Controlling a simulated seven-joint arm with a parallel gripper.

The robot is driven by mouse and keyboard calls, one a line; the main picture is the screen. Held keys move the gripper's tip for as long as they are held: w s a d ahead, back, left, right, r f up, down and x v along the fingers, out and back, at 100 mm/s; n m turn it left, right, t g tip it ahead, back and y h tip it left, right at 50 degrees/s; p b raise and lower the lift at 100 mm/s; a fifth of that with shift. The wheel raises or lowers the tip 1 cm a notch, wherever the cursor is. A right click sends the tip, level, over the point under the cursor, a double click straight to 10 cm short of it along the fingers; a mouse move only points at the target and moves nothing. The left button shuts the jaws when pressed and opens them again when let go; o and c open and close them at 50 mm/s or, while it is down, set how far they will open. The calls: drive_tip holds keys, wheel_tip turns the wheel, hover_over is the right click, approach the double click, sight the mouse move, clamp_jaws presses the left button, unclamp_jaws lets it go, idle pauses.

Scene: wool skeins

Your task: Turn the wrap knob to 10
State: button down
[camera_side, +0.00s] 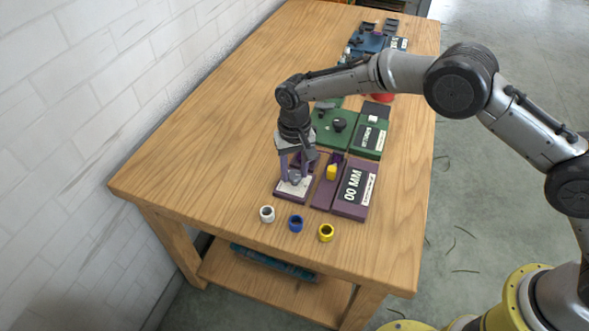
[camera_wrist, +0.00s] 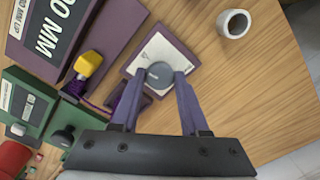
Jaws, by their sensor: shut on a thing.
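The wrap knob (camera_wrist: 160,74) is a round grey knob on a white dial plate (camera_wrist: 150,52) set in a purple panel, seen best in the wrist view. In the side view the dial plate (camera_side: 294,188) lies at the near left of the purple station. My gripper (camera_wrist: 158,84) points down with its purple fingers on either side of the knob, shut on it. In the side view my gripper (camera_side: 294,180) stands over the plate and mostly hides the knob. The plate's markings are too small to read, so I cannot tell where the knob points.
Beside the dial are a yellow block (camera_side: 331,172) on a purple unit and a purple box (camera_side: 352,188) reading "00 MM". White (camera_side: 267,214), blue (camera_side: 296,223) and yellow (camera_side: 326,232) rings stand near the table's front edge. A green station (camera_side: 335,127) sits behind. The table's left side is clear.

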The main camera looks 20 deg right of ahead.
sight(294, 175)
drive_tip(key=shift+r+m, duration=0.1)
drive_tip(key=shift+m, duration=1.1)
drive_tip(key=shift+m, duration=0.3)
drive_tip(key=shift+c, duration=2.1)
unclamp_jaws()
wheel_tip(294, 175, up, 14)
